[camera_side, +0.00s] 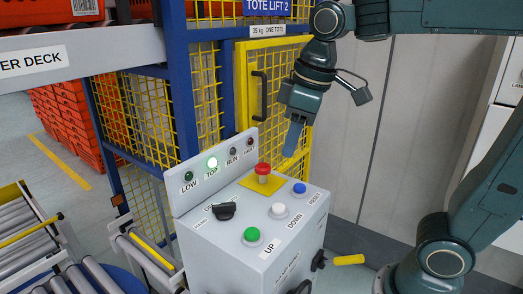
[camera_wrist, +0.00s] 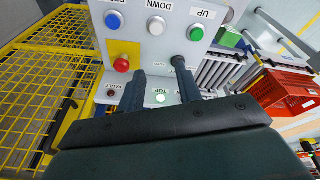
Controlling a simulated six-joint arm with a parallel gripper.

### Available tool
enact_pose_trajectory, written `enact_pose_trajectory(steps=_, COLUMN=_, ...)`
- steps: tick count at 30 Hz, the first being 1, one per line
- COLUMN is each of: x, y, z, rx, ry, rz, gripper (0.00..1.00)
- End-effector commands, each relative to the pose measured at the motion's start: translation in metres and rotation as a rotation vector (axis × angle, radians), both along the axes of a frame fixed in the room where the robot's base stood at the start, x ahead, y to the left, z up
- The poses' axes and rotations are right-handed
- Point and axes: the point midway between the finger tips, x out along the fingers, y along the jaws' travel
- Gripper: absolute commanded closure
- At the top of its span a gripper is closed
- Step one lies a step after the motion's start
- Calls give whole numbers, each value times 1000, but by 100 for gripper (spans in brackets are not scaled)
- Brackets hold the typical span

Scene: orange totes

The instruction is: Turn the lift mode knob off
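The black lift mode knob (camera_side: 224,211) sits on the sloped top of the grey control box (camera_side: 200,240), at its left. Its labels are partly covered and too small to read, so I cannot tell its setting. My gripper (camera_side: 292,142) hangs above the box's far right, beyond the red mushroom button, well clear of the knob. In the wrist view my gripper (camera_wrist: 157,72) shows two dark fingers with an empty gap between them. The right fingertip overlaps the knob's area there, and I cannot separate the knob from it.
The red mushroom button (camera_side: 263,170) stands up from its yellow plate (camera_side: 262,184). Green UP (camera_side: 252,234), white DOWN (camera_side: 279,209) and blue RESET (camera_side: 299,188) buttons line the right side. The TOP lamp (camera_side: 212,163) glows green on the raised back panel. A yellow mesh gate (camera_side: 262,100) stands behind.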

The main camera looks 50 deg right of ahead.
Motion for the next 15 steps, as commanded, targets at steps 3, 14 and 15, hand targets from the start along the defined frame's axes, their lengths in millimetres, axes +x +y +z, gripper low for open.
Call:
enact_pose_trajectory(steps=3, x=24, y=11, z=2, rx=-17, ry=46, rz=71, gripper=65)
enact_pose_trajectory(steps=14, x=88, y=47, z=-5, rx=-61, ry=173, rz=283, gripper=65)
enact_pose_trajectory(steps=15, x=94, y=51, z=-7, rx=-65, ry=185, rz=304, gripper=65)
